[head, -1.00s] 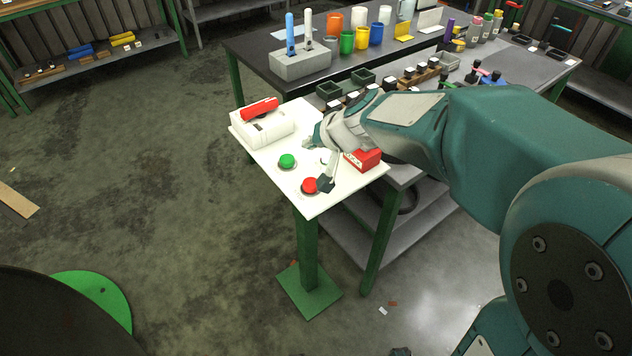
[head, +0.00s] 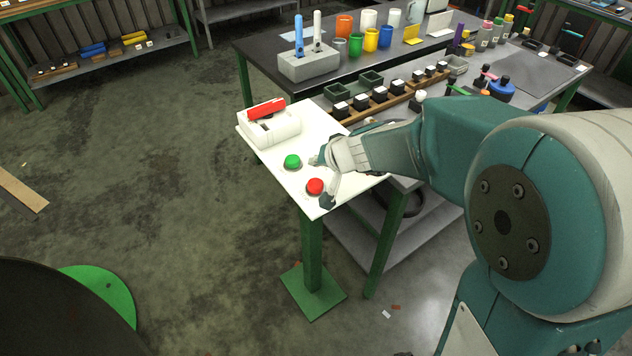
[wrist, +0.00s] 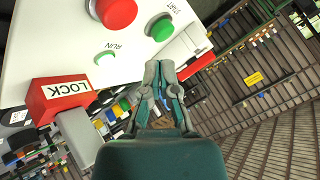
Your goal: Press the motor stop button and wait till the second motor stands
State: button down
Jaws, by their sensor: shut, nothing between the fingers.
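The red button (head: 315,186), likely the motor stop button, is on the white panel, with the green button (head: 292,161) beyond it. In the wrist view the red button (wrist: 116,10) is at the top edge, partly cut off, and the green button (wrist: 161,27), labelled START, is right of it. My gripper (wrist: 159,68) is shut and empty, apart from both buttons in the wrist view. A pale green RUN lamp (wrist: 105,57) is on the panel. No motor is clearly identifiable.
A red LOCK block (wrist: 62,98) sits at the panel edge. A white device with a red top (head: 270,125) stands at the panel's far left corner. The bench behind holds cups (head: 371,38) and a row of dark blocks (head: 380,94). Open floor lies left.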

aim_at(314, 182)
notch_tip(314, 182, down, 4)
jog(key=shift+a+r, duration=0.15)
jog(key=shift+r, duration=0.1)
jog(key=shift+f, duration=0.2)
jog(key=shift+f, duration=0.15)
dwell(1.1)
jog(key=shift+s+f, duration=0.1)
jog(key=shift+f, duration=0.1)
jog(key=shift+f, duration=0.85)
dwell(1.3)
jog(key=shift+r, duration=1.3)
jog(key=shift+r, duration=2.5)
